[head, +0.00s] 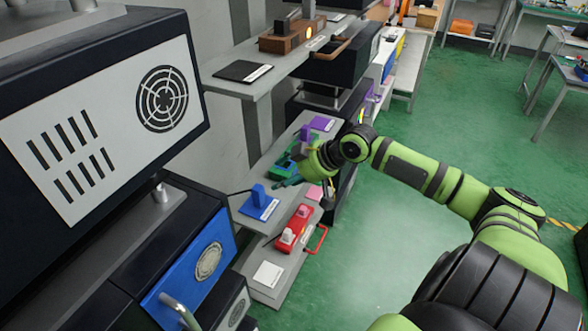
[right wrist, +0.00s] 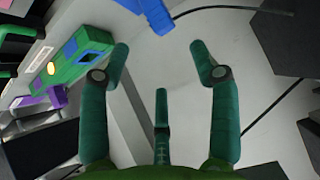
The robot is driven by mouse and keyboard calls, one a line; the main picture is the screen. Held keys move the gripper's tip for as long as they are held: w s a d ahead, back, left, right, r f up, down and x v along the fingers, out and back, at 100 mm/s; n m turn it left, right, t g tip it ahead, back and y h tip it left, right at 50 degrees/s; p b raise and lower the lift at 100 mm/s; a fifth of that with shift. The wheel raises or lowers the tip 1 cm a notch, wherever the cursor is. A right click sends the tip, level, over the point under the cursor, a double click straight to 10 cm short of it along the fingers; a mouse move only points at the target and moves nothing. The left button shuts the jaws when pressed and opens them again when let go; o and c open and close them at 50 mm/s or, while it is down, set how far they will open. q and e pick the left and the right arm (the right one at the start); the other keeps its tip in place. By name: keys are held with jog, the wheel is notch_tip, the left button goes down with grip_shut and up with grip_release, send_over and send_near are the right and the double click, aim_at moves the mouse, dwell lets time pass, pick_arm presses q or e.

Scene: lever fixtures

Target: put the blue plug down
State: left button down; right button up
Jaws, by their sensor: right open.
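My left gripper is out of view.
A green fixture (head: 283,168) with a lit lamp in the wrist view is by my right gripper, with a purple plug (head: 305,133) behind. A red fixture (head: 292,233) with a pink plug and a white mat (head: 267,274) are nearer. An upper shelf (head: 232,86) overhangs.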

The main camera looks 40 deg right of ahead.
jog(key=shift+v, duration=1.35)
jog(key=s+d+f+m+h, duration=0.1)
jog(key=s+d+f+m, duration=0.15)
jog(key=f, duration=0.55)
jog(key=s+d+f+m+g+h, duration=0.1)
jog(key=d+f+h, duration=0.1)
jog(key=d+f, duration=0.35)
jog(key=s+d+f+m+h, duration=0.1)
jog(key=s+d+f+m, duration=0.1)
jog(key=f, duration=0.7)
jog(key=s+a+f+g+h, duration=0.1)
jog(key=s+f, duration=0.3)
jog(key=f, duration=0.3)
jog(key=s+a+f+g, duration=0.1)
jog(key=s+f, duration=0.4)
jog(key=f, duration=0.2)
jog(key=s+a+f+n+g, duration=0.1)
jog(key=s+a+f, duration=0.4)
jog(key=s+a, duration=0.3)
jog(key=s+a+f+n+g, duration=0.1)
jog(key=s+a+f+g, duration=0.1)
jog(key=s+a+f, duration=0.4)
jog(key=s+a+f+n+g+y, duration=0.1)
jog(key=s+a+f, duration=0.5)
jog(key=s+a, duration=0.4)
jog(key=shift+s+a+f+n+g, duration=0.2)
jog(key=shift+s+a+n+g, duration=0.15)
jog(key=shift+s, duration=0.55)
